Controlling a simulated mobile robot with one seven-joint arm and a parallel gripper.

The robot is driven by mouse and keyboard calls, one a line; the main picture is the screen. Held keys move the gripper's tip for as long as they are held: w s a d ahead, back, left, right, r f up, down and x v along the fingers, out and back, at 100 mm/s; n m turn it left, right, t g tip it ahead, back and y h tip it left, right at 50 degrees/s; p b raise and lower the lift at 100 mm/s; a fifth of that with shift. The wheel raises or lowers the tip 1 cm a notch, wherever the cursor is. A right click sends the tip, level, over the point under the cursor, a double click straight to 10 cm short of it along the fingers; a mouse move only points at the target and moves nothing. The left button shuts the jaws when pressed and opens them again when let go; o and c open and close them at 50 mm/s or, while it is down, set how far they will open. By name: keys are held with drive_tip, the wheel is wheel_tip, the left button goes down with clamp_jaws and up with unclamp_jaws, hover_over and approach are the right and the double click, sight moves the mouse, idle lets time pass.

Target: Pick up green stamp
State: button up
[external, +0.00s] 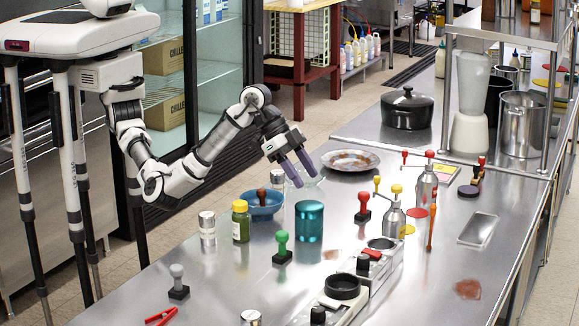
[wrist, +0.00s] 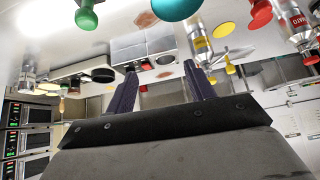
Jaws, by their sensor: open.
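The green stamp (external: 282,248) has a green knob handle and a dark base. It stands upright on the steel counter in the external view, left of a teal canister (external: 309,222). In the wrist view the green stamp (wrist: 87,14) shows at the upper left edge, its top partly cut off. My gripper (external: 301,172) is open and empty, above the counter and behind the stamp, with its purple fingers pointing down and right. In the wrist view my gripper (wrist: 162,90) shows both fingers apart with nothing between them.
A blue bowl (external: 266,207) holding a brown-handled item and a green jar (external: 241,221) stand near the stamp. A red stamp (external: 363,206) and a grey stamp (external: 178,282) stand to either side. A plate (external: 351,160) lies behind. The counter just in front of the green stamp is clear.

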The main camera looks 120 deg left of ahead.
sight(282, 232)
drive_tip(key=s+d+f+m+g+h, duration=0.1)
drive_tip(key=s+d+m+g, duration=0.2)
drive_tip(key=d, duration=0.6)
drive_tip(key=shift+n, duration=0.5)
drive_tip(key=x, duration=0.2)
drive_tip(key=p+x, duration=0.1)
drive_tip(key=x, duration=0.2)
drive_tip(key=s+x, duration=0.1)
drive_tip(key=x, duration=0.1)
drive_tip(key=shift+w+d+f, duration=0.1)
drive_tip(key=shift+d+f, duration=0.1)
drive_tip(key=shift+f, duration=0.15)
drive_tip(key=shift+a+p+x, duration=0.1)
drive_tip(key=shift+p+x, duration=0.55)
drive_tip(key=shift+x, duration=0.8)
drive_tip(key=shift+a+p+x, duration=0.15)
drive_tip(key=shift+p+x, duration=0.5)
drive_tip(key=shift+x, duration=0.8)
drive_tip(key=c, duration=1)
